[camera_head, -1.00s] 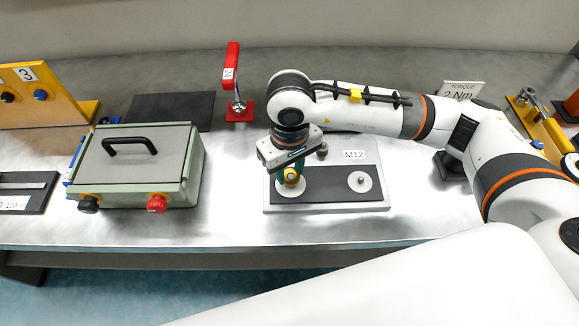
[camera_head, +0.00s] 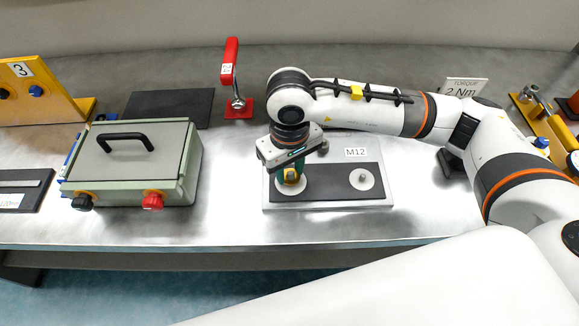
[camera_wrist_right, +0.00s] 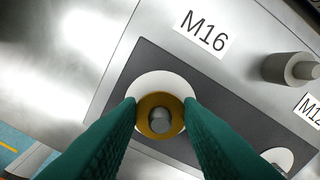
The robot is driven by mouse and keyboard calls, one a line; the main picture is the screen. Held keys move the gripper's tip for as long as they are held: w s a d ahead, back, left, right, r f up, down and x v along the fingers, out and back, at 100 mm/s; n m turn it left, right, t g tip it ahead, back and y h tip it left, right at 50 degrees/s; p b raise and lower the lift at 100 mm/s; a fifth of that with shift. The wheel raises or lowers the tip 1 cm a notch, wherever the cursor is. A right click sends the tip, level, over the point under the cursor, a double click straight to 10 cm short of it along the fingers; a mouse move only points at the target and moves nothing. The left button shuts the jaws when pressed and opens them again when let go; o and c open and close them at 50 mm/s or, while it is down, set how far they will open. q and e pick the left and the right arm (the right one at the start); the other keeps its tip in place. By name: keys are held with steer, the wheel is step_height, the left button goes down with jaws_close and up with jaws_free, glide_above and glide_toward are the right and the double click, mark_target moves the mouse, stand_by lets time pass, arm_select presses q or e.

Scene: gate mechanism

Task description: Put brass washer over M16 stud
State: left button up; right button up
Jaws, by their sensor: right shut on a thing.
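My right gripper (camera_head: 291,172) points down over the left end of the dark strip on the grey plate (camera_head: 383,172). In the right wrist view its two green fingers (camera_wrist_right: 160,112) are shut on the brass washer (camera_wrist_right: 146,127), a flat ring. The M16 stud (camera_wrist_right: 160,122) shows grey through the washer's hole, slightly low of centre. A white disc (camera_wrist_right: 140,84) lies around the stud beneath the washer. The M16 label (camera_wrist_right: 203,35) is beside it. I cannot tell whether the washer is around the stud or just above it. My left gripper is not in view.
A second white disc with a small stud (camera_head: 362,179) sits at the strip's right end by the M12 label (camera_head: 356,152). A thick grey post (camera_wrist_right: 290,69) stands near. A green box (camera_head: 130,165) is left; a red lever (camera_head: 230,70) stands behind. Bare bench lies between.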

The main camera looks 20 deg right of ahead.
steer(key=o, duration=1)
steer(key=shift+o, duration=0.2)
step_height(320, 180, up, 6)
steer(key=shift+r+p, duration=0.15)
steer(key=shift+p, duration=0.85)
steer(key=shift+r, duration=0.35)
steer(key=shift+a, duration=0.1)
